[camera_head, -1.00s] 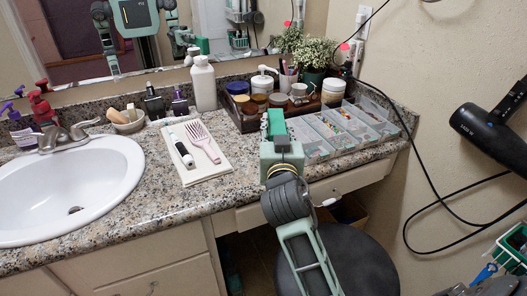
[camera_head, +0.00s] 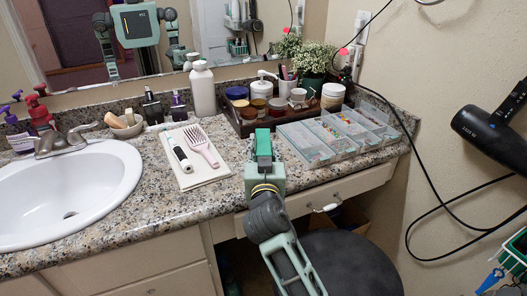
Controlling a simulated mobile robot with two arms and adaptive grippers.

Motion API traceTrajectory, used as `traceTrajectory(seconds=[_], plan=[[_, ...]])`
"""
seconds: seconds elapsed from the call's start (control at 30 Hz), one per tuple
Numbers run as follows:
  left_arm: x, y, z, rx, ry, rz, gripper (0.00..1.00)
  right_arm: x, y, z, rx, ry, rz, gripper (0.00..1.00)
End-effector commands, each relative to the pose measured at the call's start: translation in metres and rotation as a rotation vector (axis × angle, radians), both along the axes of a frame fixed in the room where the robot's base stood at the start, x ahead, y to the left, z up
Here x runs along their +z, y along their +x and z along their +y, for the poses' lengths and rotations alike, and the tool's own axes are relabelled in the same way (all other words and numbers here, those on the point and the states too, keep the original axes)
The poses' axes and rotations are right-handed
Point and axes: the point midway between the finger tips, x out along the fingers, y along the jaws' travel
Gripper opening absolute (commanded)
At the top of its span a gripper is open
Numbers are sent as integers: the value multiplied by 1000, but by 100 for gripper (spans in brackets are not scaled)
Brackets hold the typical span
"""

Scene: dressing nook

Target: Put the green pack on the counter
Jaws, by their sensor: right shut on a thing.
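My right gripper (camera_head: 264,160) reaches in from the lower front and is shut on the green pack (camera_head: 263,142), a small upright block. The gripper and pack appear over the granite counter (camera_head: 215,208), in the gap between the folded towel and the clear organiser boxes. The gripper hides the pack's lower part, so I cannot tell whether it touches the counter. My left gripper is not in direct view.
A towel (camera_head: 211,176) with two brushes lies left of the gripper. Clear organiser boxes (camera_head: 318,148) and a dark tray (camera_head: 250,128) of jars stand right and behind. The sink (camera_head: 62,190) is far left. A dark stool (camera_head: 352,262) stands below.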

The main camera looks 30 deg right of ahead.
Motion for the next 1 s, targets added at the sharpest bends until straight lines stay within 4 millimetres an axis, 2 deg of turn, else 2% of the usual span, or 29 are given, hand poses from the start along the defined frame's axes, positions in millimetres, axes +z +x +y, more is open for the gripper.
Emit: traceTrajectory(seconds=[0.13, 0.17, 0.33, 0.77, 0.87, 1.0], plan=[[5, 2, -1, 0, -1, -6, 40, 0, 0, 0, 0, 0, -3, 0], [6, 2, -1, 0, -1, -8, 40, -1, 0, 0, 0, 0, 0, 36], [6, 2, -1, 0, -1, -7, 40, -1, 0, 0, 0, 0, 1, 51], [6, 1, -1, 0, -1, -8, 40, 1, 0, 0, 0, 0, 0, 53], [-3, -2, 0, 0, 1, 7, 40, -1, -14, 8, 2, 4, 1, 53], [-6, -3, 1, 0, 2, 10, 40, -3, -43, 21, 2, 7, 2, 53]])
